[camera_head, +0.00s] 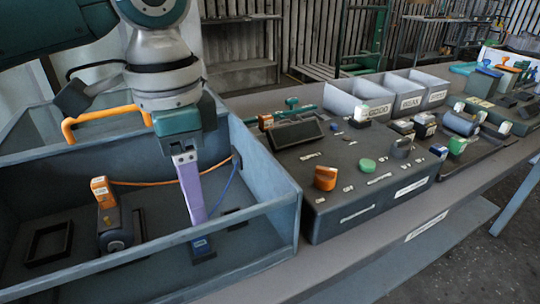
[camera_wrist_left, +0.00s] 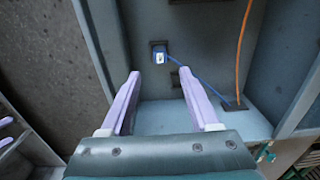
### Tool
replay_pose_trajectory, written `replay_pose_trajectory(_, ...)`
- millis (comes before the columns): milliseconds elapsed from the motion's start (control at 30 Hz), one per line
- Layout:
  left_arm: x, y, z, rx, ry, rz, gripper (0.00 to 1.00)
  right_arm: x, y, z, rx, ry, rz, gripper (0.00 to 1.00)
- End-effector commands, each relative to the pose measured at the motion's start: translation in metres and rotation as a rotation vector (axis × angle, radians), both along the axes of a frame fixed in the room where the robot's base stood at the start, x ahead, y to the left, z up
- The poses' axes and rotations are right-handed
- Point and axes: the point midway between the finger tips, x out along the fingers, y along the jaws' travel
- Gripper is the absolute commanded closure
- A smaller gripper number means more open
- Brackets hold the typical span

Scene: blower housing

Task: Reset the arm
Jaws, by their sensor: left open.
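My left gripper (camera_head: 196,215) reaches down into the grey open housing (camera_head: 285,200) at the left of the bench. Its purple fingers overlap in the head view. In the left wrist view the fingers (camera_wrist_left: 160,76) are spread apart with nothing between them. A small blue connector (camera_head: 201,244) sits on the housing floor below the fingertips. It also shows beyond the fingertips in the left wrist view (camera_wrist_left: 159,57), with a blue wire (camera_wrist_left: 195,86) running from it. My right gripper is not in view.
An orange-labelled part (camera_head: 101,190) and a dark motor-like part (camera_head: 115,236) stand inside the housing, with an orange wire (camera_head: 165,183) along its back. A dark panel (camera_head: 370,205) with knobs stands right of the housing. Grey bins (camera_head: 345,103) stand behind.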

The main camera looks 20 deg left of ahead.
Motion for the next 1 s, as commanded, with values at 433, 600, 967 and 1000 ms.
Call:
replay_pose_trajectory(433,0.0,0.0,0.023,0.0,0.001,0.001,0.38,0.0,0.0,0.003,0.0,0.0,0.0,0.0)
replay_pose_trajectory(600,0.0,0.0,0.023,0.0,0.001,0.0,0.38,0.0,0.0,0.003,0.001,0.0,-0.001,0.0)
replay_pose_trajectory(967,0.0,0.0,0.072,0.0,0.001,0.0,0.38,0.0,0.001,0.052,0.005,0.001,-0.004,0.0)
replay_pose_trajectory(1000,0.0,0.0,0.081,0.0,0.001,0.0,0.38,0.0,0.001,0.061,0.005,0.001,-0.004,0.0)
